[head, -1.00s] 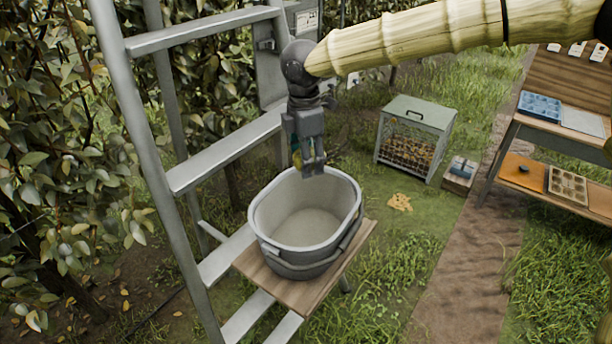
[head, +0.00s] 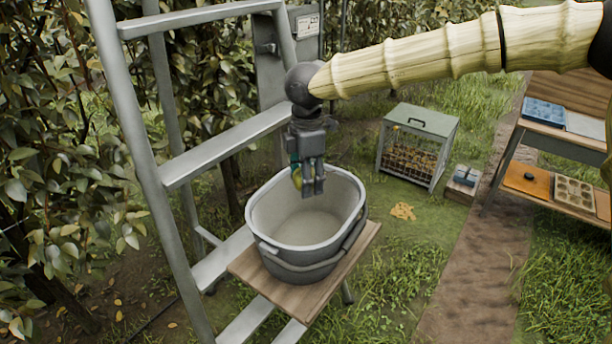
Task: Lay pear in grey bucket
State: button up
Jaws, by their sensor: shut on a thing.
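The grey bucket (head: 352,233) is an oval tub standing upright on a wooden board fixed to the ladder. Its inside looks empty where I can see it. My gripper (head: 308,190) points down over the back part of the bucket's opening, with its fingertips at about rim height in the picture. It is shut on the pear (head: 297,174), a small yellow-green patch showing at the left side of the fingers. Most of the pear is hidden behind the fingers.
The grey ladder (head: 225,147) stands at the left, close to my gripper. The wooden board (head: 262,281) bears the bucket. A wire-sided crate (head: 412,150) stands on the grass behind. A wooden bench (head: 510,130) with trays is at the right. Leafy branches fill the left.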

aim_at(307, 242)
jog(key=shift+f+b, duration=0.8)
jog(key=shift+f, duration=0.6)
jog(key=shift+f+b, duration=2.1)
jog(key=shift+f, duration=5.65)
jog(key=shift+f, duration=0.35)
jog(key=o, duration=1.2)
